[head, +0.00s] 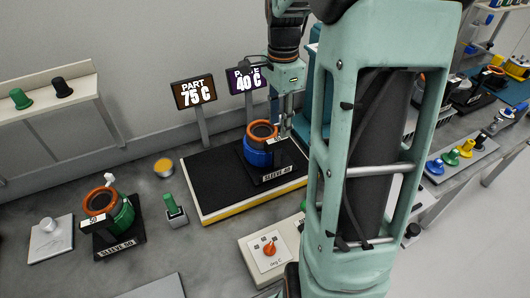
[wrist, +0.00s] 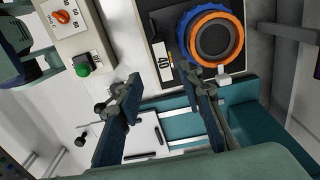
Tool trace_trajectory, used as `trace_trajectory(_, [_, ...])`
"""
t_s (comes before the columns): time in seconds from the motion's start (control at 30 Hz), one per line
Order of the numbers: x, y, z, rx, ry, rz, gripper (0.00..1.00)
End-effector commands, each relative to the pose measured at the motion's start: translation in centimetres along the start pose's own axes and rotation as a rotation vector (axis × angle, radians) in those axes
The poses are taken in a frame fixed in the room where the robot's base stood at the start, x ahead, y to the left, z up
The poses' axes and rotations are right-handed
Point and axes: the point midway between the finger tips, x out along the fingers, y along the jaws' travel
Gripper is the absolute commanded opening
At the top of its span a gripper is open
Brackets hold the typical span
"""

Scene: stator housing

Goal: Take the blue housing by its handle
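The blue housing (head: 257,158) has an orange ring on top. It stands on a black base labelled SLEEVE 40 on a black mat (head: 215,185). In the wrist view the housing (wrist: 184,42) is at upper right, with a white 40 tag (wrist: 162,62) at its left. In the head view a dark handle with a white tag (head: 277,146) is on its right side. My gripper (head: 285,128) is pointed down just behind and right of the housing. In the wrist view its fingers (wrist: 160,82) are wide apart with nothing held between them. Contact with the handle cannot be told.
A green housing (head: 122,214) on a SLEEVE 50 base stands at left. A control box with an orange knob (head: 268,250) is at front. Signs reading 75 C (head: 194,93) and 40 C (head: 246,80) stand behind the mat. The mat's left half is clear.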

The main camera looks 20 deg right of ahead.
Motion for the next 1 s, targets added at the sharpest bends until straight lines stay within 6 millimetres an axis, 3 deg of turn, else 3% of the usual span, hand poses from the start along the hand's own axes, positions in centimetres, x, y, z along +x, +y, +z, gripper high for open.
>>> trace_trajectory(0.6, [6.9,-0.5,0.2,0.000,-0.001,-0.003,0.35])
trace_trajectory(0.87, [7.2,-0.6,0.2,0.000,0.000,-0.005,0.35])
trace_trajectory(1.0, [7.2,-0.6,0.2,0.000,0.000,-0.005,0.20])
